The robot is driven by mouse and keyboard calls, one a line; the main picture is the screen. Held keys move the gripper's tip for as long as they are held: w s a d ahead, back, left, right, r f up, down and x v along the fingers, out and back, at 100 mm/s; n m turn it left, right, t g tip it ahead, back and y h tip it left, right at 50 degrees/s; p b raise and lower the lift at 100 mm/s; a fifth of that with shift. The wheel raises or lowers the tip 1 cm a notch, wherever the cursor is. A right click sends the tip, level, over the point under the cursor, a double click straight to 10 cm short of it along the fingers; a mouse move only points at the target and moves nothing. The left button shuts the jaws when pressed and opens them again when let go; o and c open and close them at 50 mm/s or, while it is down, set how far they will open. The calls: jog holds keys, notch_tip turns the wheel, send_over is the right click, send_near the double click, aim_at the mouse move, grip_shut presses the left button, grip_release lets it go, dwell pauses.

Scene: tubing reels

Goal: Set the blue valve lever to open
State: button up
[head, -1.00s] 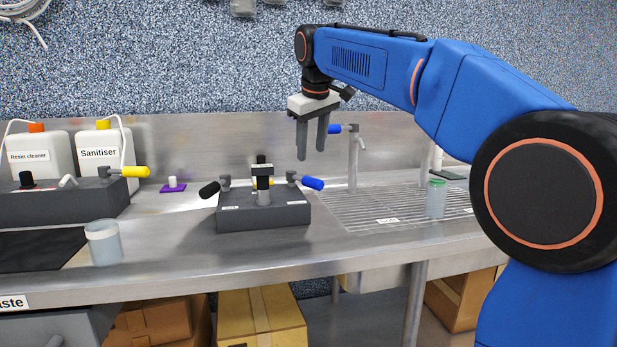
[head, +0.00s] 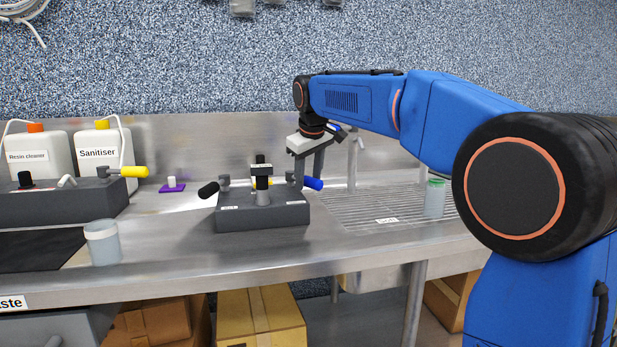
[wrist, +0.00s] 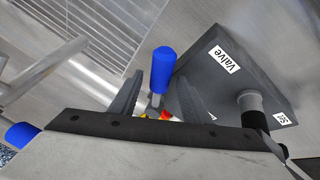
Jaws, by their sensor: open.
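The blue valve lever (head: 313,184) sits at the right end of the dark grey valve block (head: 262,216) and points right. My gripper (head: 309,172) is open and empty, its fingers pointing down right at the lever. In the wrist view the blue handle (wrist: 163,68) lies between the two spread fingers (wrist: 158,85), with a gap on either side. A "Valve" label (wrist: 223,60) is on the block beside it. The lever's pivot is partly hidden by a finger in the head view.
A black lever (head: 208,190) and a black-topped post (head: 261,178) are on the same block. The steel tap (head: 353,165) stands behind right, by a drainboard with a green-lidded jar (head: 435,198). A cup (head: 102,242) stands at left. The counter in front of the block is clear.

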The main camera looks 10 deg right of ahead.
grip_shut()
jog(key=shift+d, duration=0.1)
jog(key=w+d+n+y, duration=0.3)
jog(key=w+d+n, duration=0.1)
jog(key=n, duration=0.3)
jog(key=shift+w+d+n+g+y, duration=0.15)
jog(key=shift+d+n+g+y, duration=0.15)
jog(key=shift+n+g, duration=0.1)
dwell(0.3)
grip_release()
